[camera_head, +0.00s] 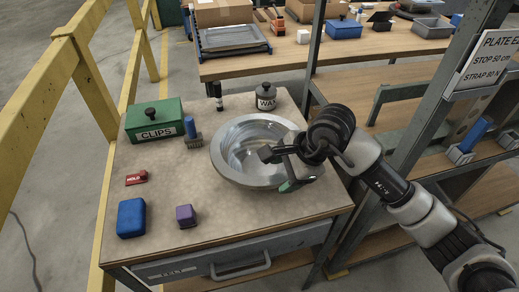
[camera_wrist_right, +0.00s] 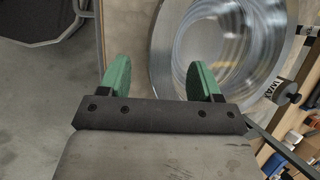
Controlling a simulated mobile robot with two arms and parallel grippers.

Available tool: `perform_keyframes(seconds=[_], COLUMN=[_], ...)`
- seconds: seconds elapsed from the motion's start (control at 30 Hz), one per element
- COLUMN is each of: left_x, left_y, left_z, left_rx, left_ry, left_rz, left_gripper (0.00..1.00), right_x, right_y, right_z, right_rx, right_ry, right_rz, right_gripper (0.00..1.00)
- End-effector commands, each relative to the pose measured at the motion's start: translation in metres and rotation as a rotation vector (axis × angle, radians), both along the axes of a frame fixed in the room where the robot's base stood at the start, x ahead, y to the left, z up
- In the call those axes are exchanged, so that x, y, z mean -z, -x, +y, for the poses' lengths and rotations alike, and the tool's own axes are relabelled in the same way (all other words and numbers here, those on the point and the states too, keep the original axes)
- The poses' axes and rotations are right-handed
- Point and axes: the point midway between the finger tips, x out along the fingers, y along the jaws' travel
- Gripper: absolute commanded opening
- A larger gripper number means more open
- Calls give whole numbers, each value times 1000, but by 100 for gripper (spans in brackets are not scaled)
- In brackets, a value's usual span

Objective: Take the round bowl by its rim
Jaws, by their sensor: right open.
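The round bowl (camera_head: 238,152) is shiny metal with a wide rim and stands upright on the small worktable (camera_head: 165,215). My right gripper (camera_head: 278,170) is open over the bowl's right side, its fingers near the rim. In the right wrist view, the bowl (camera_wrist_right: 235,45) fills the upper right, and its rim edge shows between the two green fingers of my right gripper (camera_wrist_right: 161,75). The right-hand finger overlaps the rim in that picture. I cannot tell whether the fingers touch the rim or how high above it they are. My left gripper is not in view.
Near the bowl are a brush with a blue handle (camera_head: 191,130), a dark bottle (camera_head: 217,97), a WAX jar (camera_head: 266,97) and a green CLIPS box (camera_head: 154,120).

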Motion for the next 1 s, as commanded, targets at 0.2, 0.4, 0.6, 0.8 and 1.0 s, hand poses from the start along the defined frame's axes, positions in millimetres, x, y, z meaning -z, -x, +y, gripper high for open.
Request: perform_keyframes(seconds=[0.2, 0.4, 0.6, 0.8, 1.0], left_x=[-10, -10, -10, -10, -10], left_y=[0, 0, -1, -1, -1], left_z=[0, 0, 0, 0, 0], left_rx=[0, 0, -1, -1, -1], left_ry=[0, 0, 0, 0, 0], left_rz=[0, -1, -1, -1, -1], left_gripper=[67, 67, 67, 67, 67], right_x=[27, 45, 46, 46, 45], right_y=[-6, -9, -9, -9, -10], right_z=[12, 20, 20, 20, 20], right_rx=[0, -1, -1, -1, 0], right_ry=[-3, -2, -1, -1, -2], right_rz=[8, 3, 1, 1, 2], right_gripper=[64, 64, 64, 38, 7])
